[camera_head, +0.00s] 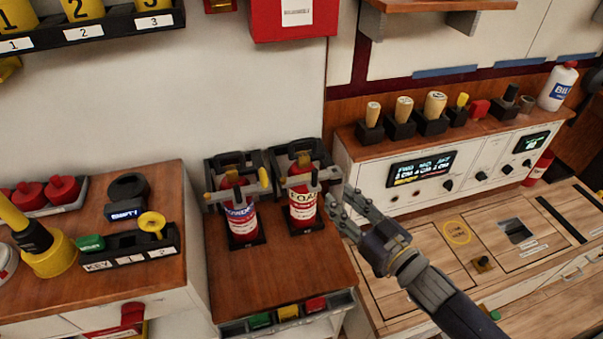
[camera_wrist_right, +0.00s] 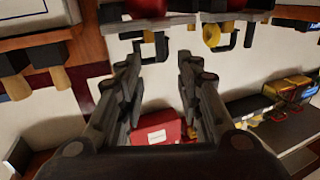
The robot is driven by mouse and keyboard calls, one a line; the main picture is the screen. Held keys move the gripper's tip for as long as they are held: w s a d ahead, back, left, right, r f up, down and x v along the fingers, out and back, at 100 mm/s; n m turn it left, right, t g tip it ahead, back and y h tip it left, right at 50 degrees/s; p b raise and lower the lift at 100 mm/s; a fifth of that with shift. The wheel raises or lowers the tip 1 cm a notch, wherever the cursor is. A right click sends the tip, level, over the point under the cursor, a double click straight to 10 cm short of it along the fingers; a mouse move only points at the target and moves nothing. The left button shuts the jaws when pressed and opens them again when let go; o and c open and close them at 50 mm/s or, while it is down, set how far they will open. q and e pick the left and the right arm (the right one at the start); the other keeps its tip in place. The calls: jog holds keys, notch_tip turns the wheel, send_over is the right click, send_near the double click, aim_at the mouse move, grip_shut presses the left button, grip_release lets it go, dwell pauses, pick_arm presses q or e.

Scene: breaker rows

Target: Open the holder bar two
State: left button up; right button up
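Two small red fire extinguishers stand in black holders on a brown wooden counter. The left extinguisher (camera_head: 240,218) has a blue label, and the right one (camera_head: 302,207) a cream label. A grey holder bar (camera_head: 300,180) crosses the right extinguisher's upper part; another bar (camera_head: 232,191) with a yellow end crosses the left one. Both look closed across the extinguishers. My right gripper (camera_head: 341,207) is just right of the right holder, seemingly apart from its bar. In the wrist view its fingers (camera_wrist_right: 158,88) are spread and empty, with grey bars at the top edge. My left gripper is out of view.
A control console (camera_head: 420,172) with tool handles on top stands close right of the holders. A red box (camera_head: 293,18) hangs on the wall above. Coloured buttons (camera_head: 288,312) line the counter's front edge. A key rack (camera_head: 130,250) stands left.

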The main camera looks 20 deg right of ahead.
aim_at(314, 185)
jog(key=p+x, duration=0.1)
jog(key=x, duration=0.9)
jog(key=shift+w+a, duration=0.15)
jog(key=shift+w, duration=0.15)
jog(key=shift+c, duration=0.6)
grip_shut()
